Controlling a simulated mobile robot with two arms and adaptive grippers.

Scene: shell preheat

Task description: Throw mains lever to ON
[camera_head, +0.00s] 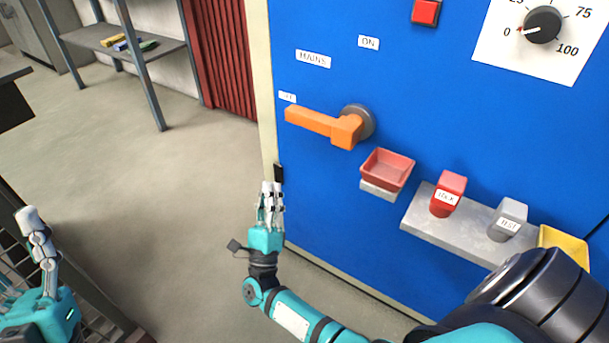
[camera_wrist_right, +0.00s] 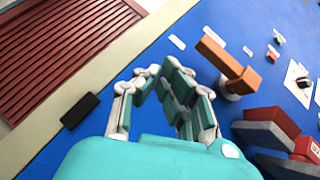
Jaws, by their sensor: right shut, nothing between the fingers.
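The orange mains lever (camera_head: 318,122) sits on a round grey hub (camera_head: 368,120) on the blue panel. Its handle points left, towards a small label (camera_head: 287,97) whose text is too small to read surely. The ON label (camera_head: 368,43) is above the hub, and the MAINS label (camera_head: 313,59) is up and left of it. My right gripper (camera_head: 271,188) is shut and empty, below and left of the lever, apart from it. The lever also shows in the right wrist view (camera_wrist_right: 222,56), beyond the fingers (camera_wrist_right: 170,75). My left gripper (camera_head: 32,225) is partly cut off at lower left.
A red tray (camera_head: 388,169) sits below the lever. A grey shelf (camera_head: 428,222) carries a red labelled block (camera_head: 447,195) and a grey one (camera_head: 507,220). A yellow bin (camera_head: 566,243) is at right. A dial (camera_head: 543,25) and red button (camera_head: 426,11) are above. Floor at left is clear.

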